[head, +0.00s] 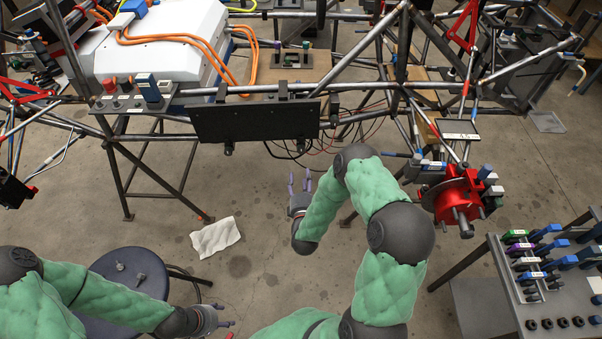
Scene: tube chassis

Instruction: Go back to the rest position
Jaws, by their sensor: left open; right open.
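My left gripper (216,318) is low in the head view, at the end of the green-sleeved arm from the left, beside the round stool. It is open and empty. My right gripper (299,185) is near the middle of the view, below the chassis, with its purple-grey fingers pointing up in the picture. It is open and empty, apart from the black panel above it. My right arm bends at a raised elbow in front of the chassis.
The tube chassis (352,52) spans the top, with a black panel (256,121) and a red hub (456,196). A dark stool (128,268) holds small parts. A white cloth (215,236) lies on the floor. A tool rack (518,316) stands at right.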

